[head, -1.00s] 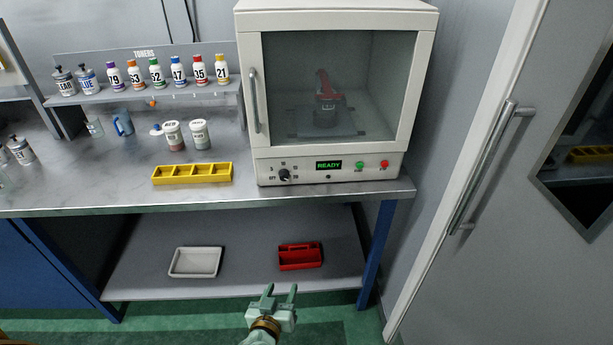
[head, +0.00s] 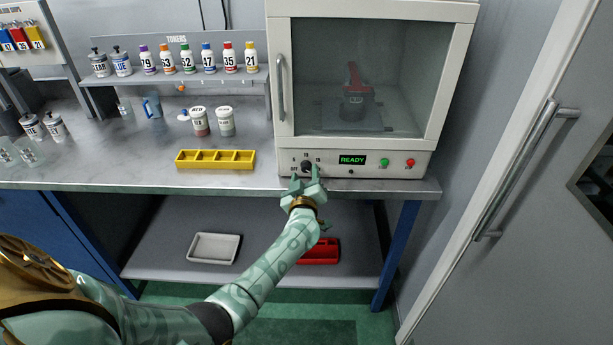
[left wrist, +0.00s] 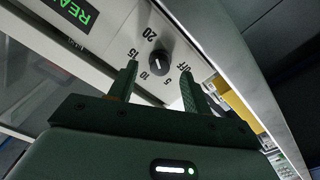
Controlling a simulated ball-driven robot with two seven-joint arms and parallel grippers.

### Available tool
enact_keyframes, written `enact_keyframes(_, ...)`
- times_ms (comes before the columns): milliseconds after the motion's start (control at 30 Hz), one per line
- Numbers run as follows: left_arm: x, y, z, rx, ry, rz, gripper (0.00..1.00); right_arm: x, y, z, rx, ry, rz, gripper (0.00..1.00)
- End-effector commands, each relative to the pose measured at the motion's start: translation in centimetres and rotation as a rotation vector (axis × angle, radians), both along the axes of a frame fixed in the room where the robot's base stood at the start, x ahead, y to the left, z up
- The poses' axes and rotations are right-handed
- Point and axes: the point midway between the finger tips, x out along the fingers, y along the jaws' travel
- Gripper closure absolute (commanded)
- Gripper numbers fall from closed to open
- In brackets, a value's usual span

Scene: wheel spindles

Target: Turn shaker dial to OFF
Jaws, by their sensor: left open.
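The shaker dial (head: 306,165) is a small black knob on the lower left of the white shaker's front panel (head: 393,171). In the left wrist view the dial (left wrist: 160,61) has a short pale mark and labels OFF, 5, 10, 15 and 20 around it. I cannot tell for sure which label the mark points to. My left gripper (head: 305,176) is open and empty, just in front of the dial. In the left wrist view its fingers (left wrist: 160,77) stand apart, one to each side below the knob. Contact is not visible. My right gripper is not in view.
The panel has a READY display (head: 352,160), a green button (head: 384,162) and a red button (head: 410,163). A yellow tray (head: 181,160) lies left on the bench. A white tray (head: 214,248) and a red caddy (head: 320,252) sit on the lower shelf.

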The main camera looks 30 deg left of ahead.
Motion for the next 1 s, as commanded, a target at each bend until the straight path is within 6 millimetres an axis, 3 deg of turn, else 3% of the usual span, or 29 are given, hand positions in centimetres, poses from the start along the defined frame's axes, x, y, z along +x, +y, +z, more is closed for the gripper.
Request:
enact_keyframes(200,1.8,1.1,-0.2,0.001,0.001,0.000,0.51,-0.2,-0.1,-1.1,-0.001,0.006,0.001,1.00)
enact_keyframes(500,2.0,1.2,0.1,0.000,0.000,0.000,0.51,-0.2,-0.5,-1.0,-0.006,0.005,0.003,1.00)
enact_keyframes(667,2.0,1.2,0.0,0.000,0.000,0.000,0.94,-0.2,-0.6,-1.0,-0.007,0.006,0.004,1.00)
enact_keyframes(1000,2.0,1.2,0.0,-0.024,-0.015,0.000,0.94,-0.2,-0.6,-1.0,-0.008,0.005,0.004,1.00)
